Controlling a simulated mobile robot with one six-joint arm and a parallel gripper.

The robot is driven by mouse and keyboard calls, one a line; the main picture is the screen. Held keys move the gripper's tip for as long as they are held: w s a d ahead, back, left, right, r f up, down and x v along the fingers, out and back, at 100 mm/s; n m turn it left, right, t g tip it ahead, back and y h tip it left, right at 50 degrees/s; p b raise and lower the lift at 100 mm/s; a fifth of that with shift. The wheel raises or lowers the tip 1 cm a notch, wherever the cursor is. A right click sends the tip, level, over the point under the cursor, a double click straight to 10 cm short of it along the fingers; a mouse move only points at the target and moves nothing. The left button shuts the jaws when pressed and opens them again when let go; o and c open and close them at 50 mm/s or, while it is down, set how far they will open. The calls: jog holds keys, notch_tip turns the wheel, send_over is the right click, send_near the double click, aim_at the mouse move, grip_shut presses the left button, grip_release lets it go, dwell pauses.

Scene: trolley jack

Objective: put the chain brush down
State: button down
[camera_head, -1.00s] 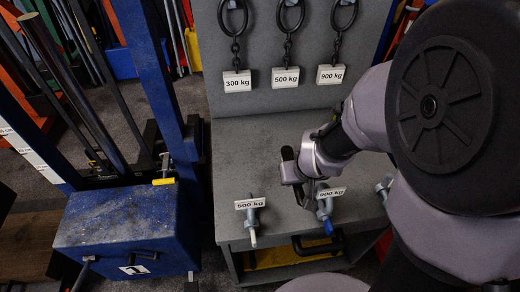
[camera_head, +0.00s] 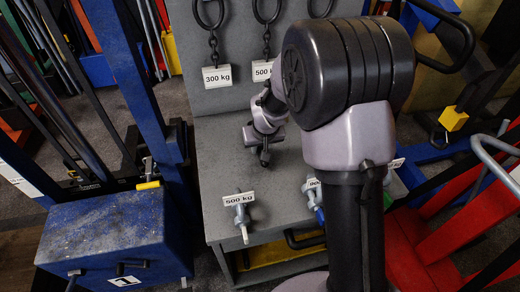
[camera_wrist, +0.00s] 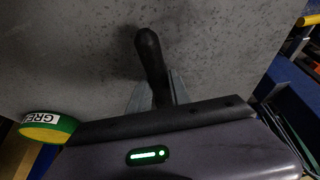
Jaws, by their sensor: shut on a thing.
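The chain brush (camera_wrist: 150,58) shows in the wrist view as a rounded black handle sticking out past the fingers. My gripper (camera_wrist: 156,88) is shut on it, and the grey fingers lie on either side of the handle. The brush's bristle end cannot be made out. In the head view my gripper (camera_head: 262,138) is over the back middle of the grey bench top (camera_head: 222,160), below the hanging tags. Whether the brush touches the bench cannot be told.
A shackle tagged 500 kg (camera_head: 241,212) lies at the bench's front left. A second tagged shackle (camera_head: 318,208) is partly behind my arm. A green and yellow tin (camera_wrist: 48,128) shows in the wrist view. A blue jack (camera_head: 115,235) stands left. The bench's left middle is clear.

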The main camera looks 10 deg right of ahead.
jog(key=shift+f, duration=0.1)
jog(key=c, duration=1.2)
grip_release()
jog(key=shift+s, duration=0.1)
jog(key=s+r+m+p, duration=0.1)
jog(key=s+r+p, duration=0.1)
jog(key=s+r, duration=0.5)
jog(key=s+r+p, duration=0.2)
jog(key=r, duration=0.9)
jog(key=s+a+r+m+y, duration=0.1)
jog(key=s+a+r, duration=0.1)
jog(key=s, duration=0.8)
jog(key=s+a+r+m+t+y, duration=0.1)
jog(key=s+r, duration=0.4)
jog(key=s, duration=0.5)
jog(key=shift+s+a+m, duration=0.35)
jog(key=shift+a+m, duration=0.15)
jog(key=shift+m, duration=0.2)
